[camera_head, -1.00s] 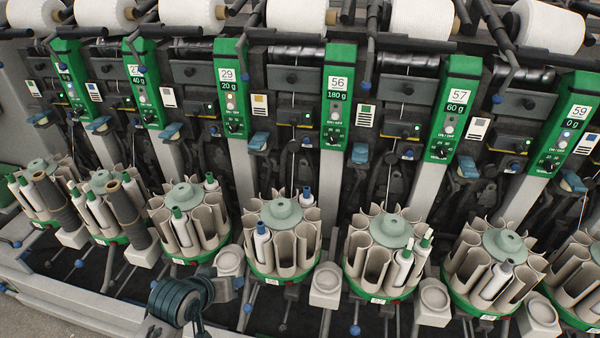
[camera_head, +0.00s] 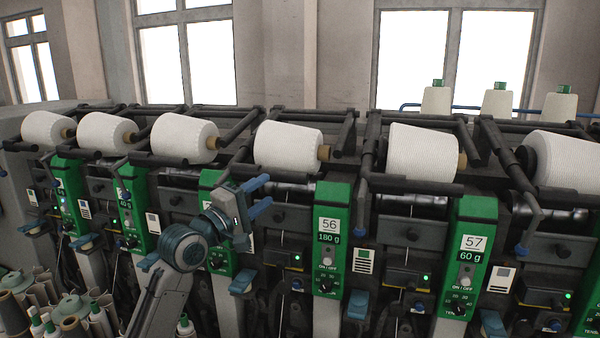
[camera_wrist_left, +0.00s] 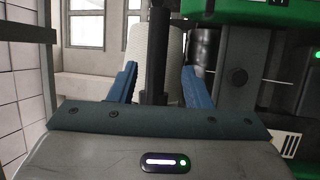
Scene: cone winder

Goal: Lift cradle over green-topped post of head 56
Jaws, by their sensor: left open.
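The green-topped post of head 56 (camera_head: 330,240) stands right of centre in the head view, with a 180 g label. A white cone (camera_head: 290,148) sits above and left of it, beside dark cradle bars (camera_head: 345,135). My left gripper (camera_head: 266,196) is open, left of post 56 and below that cone, in front of the neighbouring green post (camera_head: 217,235). In the left wrist view, a dark upright bar (camera_wrist_left: 156,55) appears between the blue fingers (camera_wrist_left: 164,85); contact cannot be told. A white cone (camera_wrist_left: 178,62) is behind it. My right gripper is out of view.
Post 57 (camera_head: 475,260) stands to the right, with a dark hanging lever (camera_head: 362,205) between it and post 56. More cones line the top, including one at right (camera_head: 422,152). Bobbins (camera_head: 65,310) fill the lower left. Windows (camera_head: 455,65) are behind.

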